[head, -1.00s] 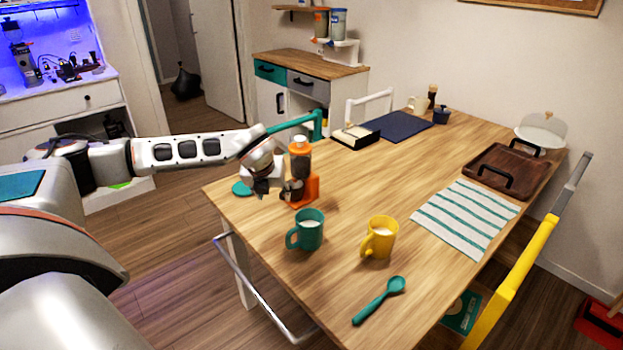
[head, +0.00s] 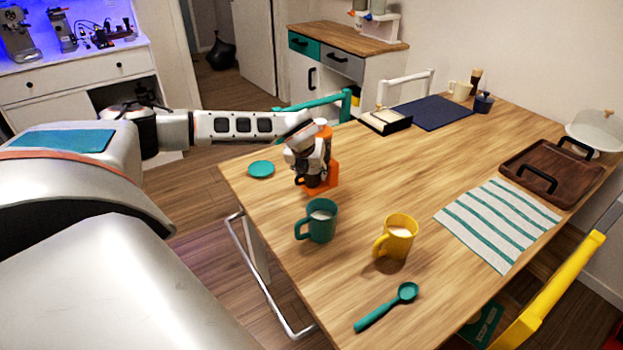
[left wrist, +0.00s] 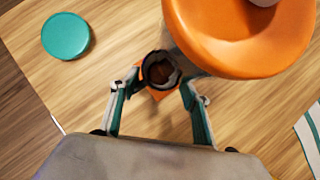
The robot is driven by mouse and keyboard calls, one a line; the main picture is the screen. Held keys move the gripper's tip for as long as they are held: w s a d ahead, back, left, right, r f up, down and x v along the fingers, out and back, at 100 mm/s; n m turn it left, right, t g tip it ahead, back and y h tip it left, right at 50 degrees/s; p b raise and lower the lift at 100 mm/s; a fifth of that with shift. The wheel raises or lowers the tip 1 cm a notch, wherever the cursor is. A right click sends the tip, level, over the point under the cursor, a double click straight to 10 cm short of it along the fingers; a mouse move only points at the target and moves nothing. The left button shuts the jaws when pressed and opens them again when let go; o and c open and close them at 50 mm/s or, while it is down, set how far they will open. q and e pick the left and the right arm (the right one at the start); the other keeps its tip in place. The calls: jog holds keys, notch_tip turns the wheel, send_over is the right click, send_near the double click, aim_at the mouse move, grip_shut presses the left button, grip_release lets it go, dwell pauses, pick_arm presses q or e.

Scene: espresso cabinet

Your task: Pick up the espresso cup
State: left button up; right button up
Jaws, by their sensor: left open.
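A small dark cup with brown contents (left wrist: 160,68) sits at the foot of an orange machine (left wrist: 245,35) in the left wrist view; I take it for the espresso cup. In the head view the orange machine (head: 332,172) stands near the table's left edge, partly hidden by my left gripper (head: 312,182). In the left wrist view my left gripper (left wrist: 161,84) is open, with one fingertip on either side of the cup. I cannot tell whether the fingers touch it. My right gripper is not in view.
A teal mug (head: 321,221) and a yellow mug (head: 399,239) stand nearer on the table, with a teal spoon (head: 388,306) in front. A teal disc (head: 261,169) lies left of the machine. A striped cloth (head: 497,222) and a wooden tray (head: 552,172) are at right.

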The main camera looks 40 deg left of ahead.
pick_arm(q)
jog(key=shift+w+a+f, duration=0.1)
jog(key=shift+w+f, duration=0.15)
jog(key=shift+f, duration=0.3)
jog(key=c, duration=0.8)
jog(key=shift+a+r, duration=0.1)
